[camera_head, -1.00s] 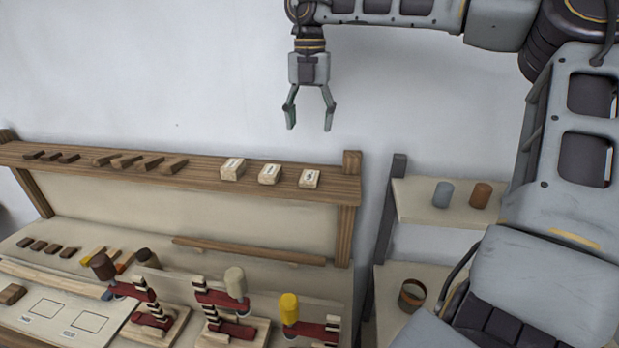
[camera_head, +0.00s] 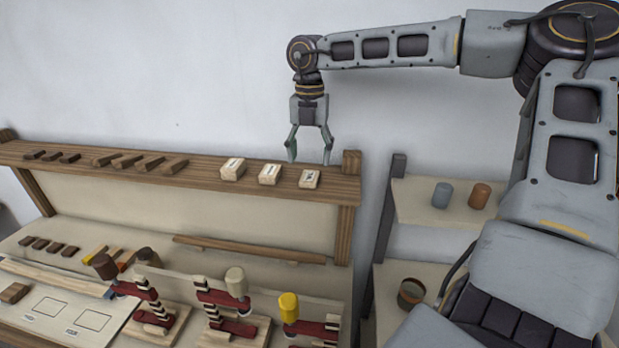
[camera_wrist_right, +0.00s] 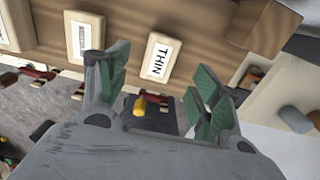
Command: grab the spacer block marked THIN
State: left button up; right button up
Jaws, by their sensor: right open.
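The spacer block marked THIN (camera_wrist_right: 158,57) is a pale wooden block with a white label, lying on the shelf plank. In the head view it appears to be the rightmost of the three labelled blocks (camera_head: 309,180). My right gripper (camera_head: 310,158) points down with its jaws open and empty, just above and seemingly a little behind this block. In the right wrist view the open jaws (camera_wrist_right: 164,76) frame the THIN block, apart from it. My left gripper is not in view.
Two similar labelled blocks, the middle one (camera_head: 269,174) and the left one (camera_head: 232,169), lie along the plank (camera_head: 205,177). A wooden end post (camera_head: 351,163) rises close to the right. Below stand clamps with coloured handles (camera_head: 289,306). A side shelf (camera_head: 419,208) holds two cylinders.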

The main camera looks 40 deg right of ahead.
aim_at(310, 176)
jog(key=shift+f, duration=0.15)
jog(key=shift+s+a+f+p, duration=0.15)
jog(key=shift+f+p, duration=0.65)
jog(key=shift+f, duration=1.75)
jog(key=c, duration=0.9)
